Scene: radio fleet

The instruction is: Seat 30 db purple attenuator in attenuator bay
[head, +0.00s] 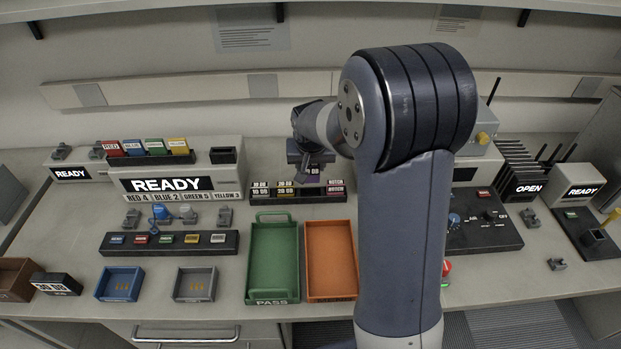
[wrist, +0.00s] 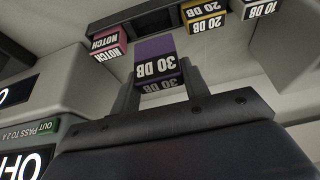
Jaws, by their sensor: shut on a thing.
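In the head view my gripper (head: 308,168) is above the back middle of the bench, over the attenuator rack (head: 275,199). In the wrist view a pink NOTCH block (wrist: 108,42), a yellow 20 DB block (wrist: 204,14) and a 10 DB block (wrist: 258,9) are near the held block, apart from it. I cannot pick out the attenuator bay.
A green PASS tray (head: 274,298) and an orange tray (head: 331,262) lie in front of the rack. A READY unit (head: 184,172) stands left, and a dark control panel (head: 484,234) right. My arm hides part of the bench right of the rack.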

